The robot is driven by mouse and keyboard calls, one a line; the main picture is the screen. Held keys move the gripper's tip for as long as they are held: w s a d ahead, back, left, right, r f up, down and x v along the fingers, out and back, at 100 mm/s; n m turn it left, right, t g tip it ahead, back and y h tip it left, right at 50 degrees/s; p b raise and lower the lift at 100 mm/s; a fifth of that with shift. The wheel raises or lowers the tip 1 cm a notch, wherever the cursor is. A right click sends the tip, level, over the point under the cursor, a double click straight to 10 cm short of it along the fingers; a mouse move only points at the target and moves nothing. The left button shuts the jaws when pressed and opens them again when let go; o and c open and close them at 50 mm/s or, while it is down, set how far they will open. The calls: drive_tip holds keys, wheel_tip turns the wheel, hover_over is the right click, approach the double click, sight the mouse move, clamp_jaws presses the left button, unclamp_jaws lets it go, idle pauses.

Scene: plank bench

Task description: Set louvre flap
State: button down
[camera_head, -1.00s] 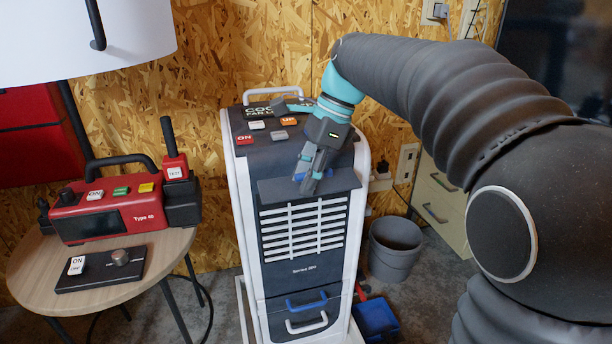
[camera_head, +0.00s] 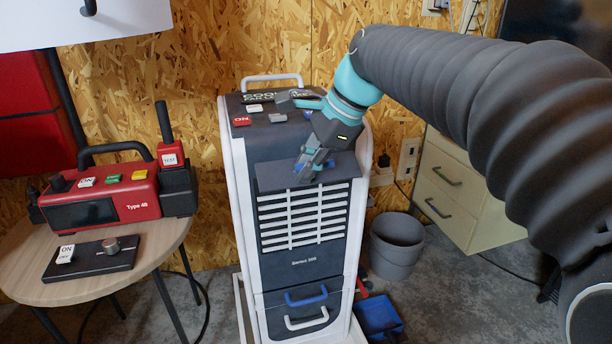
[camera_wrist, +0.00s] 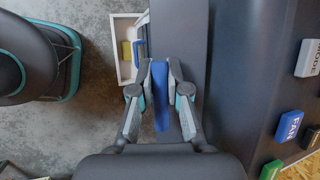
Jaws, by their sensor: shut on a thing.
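The louvre flap (camera_head: 285,178) is a dark grey panel on the front of a tall white and grey cooler (camera_head: 226,190), above its white slatted grille (camera_head: 303,222). It stands out over the top of the grille. My gripper (camera_head: 305,172) is at the flap's middle. In the wrist view, my gripper (camera_wrist: 160,72) has its two fingers shut on the flap's blue tab (camera_wrist: 161,100), one on each side. The dark flap (camera_wrist: 182,35) runs up the picture beside the tab. In the head view my fingers hide most of the tab.
Buttons sit on the cooler's top, including a red ON button (camera_head: 242,120); a blue FAN button (camera_wrist: 289,126) shows in the wrist view. A round table (camera_head: 150,262) with a red device (camera_head: 140,195) stands left. A grey bucket (camera_head: 396,246) and drawer cabinet (camera_head: 465,200) stand right.

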drive_tip(key=shift+f+n+t+y+b, duration=0.3)
drive_tip(key=shift+f+t+b, duration=0.45)
drive_tip(key=shift+b, duration=0.85)
drive_tip(key=shift+f+n+t+y+b, duration=0.2)
drive_tip(key=shift+f+t+y+b, duration=0.25)
drive_tip(key=shift+t+b, duration=0.85)
drive_tip(key=shift+b, duration=0.35)
drive_tip(key=c, duration=1.1)
unclamp_jaws()
drive_tip(key=shift+c, duration=0.2)
drive_tip(key=shift+r, duration=0.1)
drive_tip(key=v, duration=1.2)
drive_tip(key=shift+w+r+g, duration=0.1)
drive_tip(key=shift+g, duration=0.15)
